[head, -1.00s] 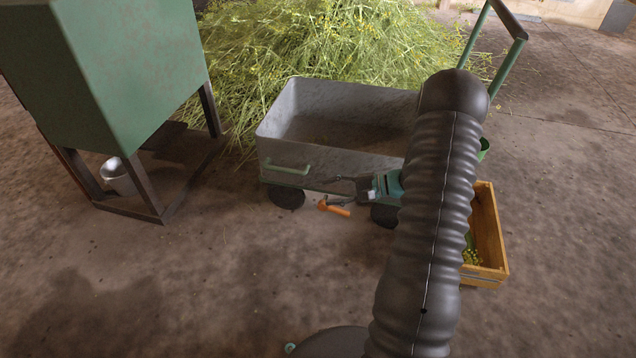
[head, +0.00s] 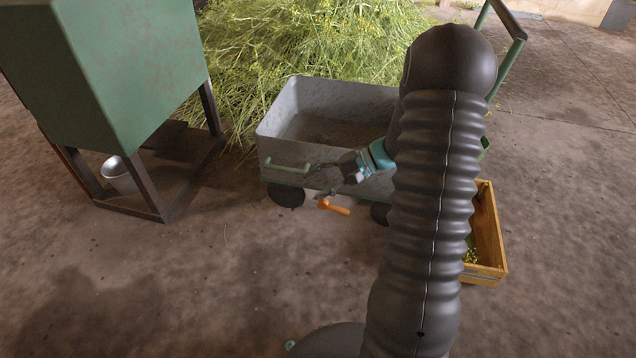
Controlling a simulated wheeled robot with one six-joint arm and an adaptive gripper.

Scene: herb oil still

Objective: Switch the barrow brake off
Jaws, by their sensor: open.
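The grey barrow (head: 300,163) stands in the middle of the head view, with dark wheels, a green handle bar at its right rear and a small green handle on its near side. An orange lever (head: 333,207), which looks like the brake, sticks out low at the barrow's near side, close to the wheels. My gripper (head: 318,180) is open, with its fingers pointing left in front of the barrow's near wall, a little above the orange lever. It looks apart from the lever. My arm hides the barrow's right part.
A green hopper (head: 120,80) on dark legs stands at the left, with a metal bucket (head: 118,175) under it. A heap of cut herbs (head: 310,40) lies behind the barrow. A wooden crate (head: 488,235) stands at the right. The floor in front of the barrow is clear.

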